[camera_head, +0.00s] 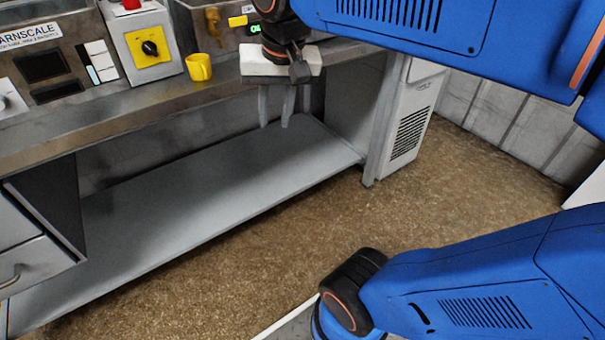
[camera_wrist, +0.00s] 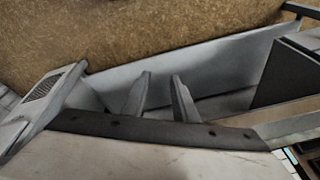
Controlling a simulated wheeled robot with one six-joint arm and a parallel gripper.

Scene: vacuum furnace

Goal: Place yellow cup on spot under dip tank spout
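The cup does not show in the wrist view. The spot under the spout cannot be made out.
A control box (camera_head: 150,48) with a black knob stands left of the cup. A grey lower shelf (camera_head: 200,210) runs under the counter and looks bare. A white vented cabinet (camera_head: 410,130) stands at the counter's right end. Brown floor lies open in front.

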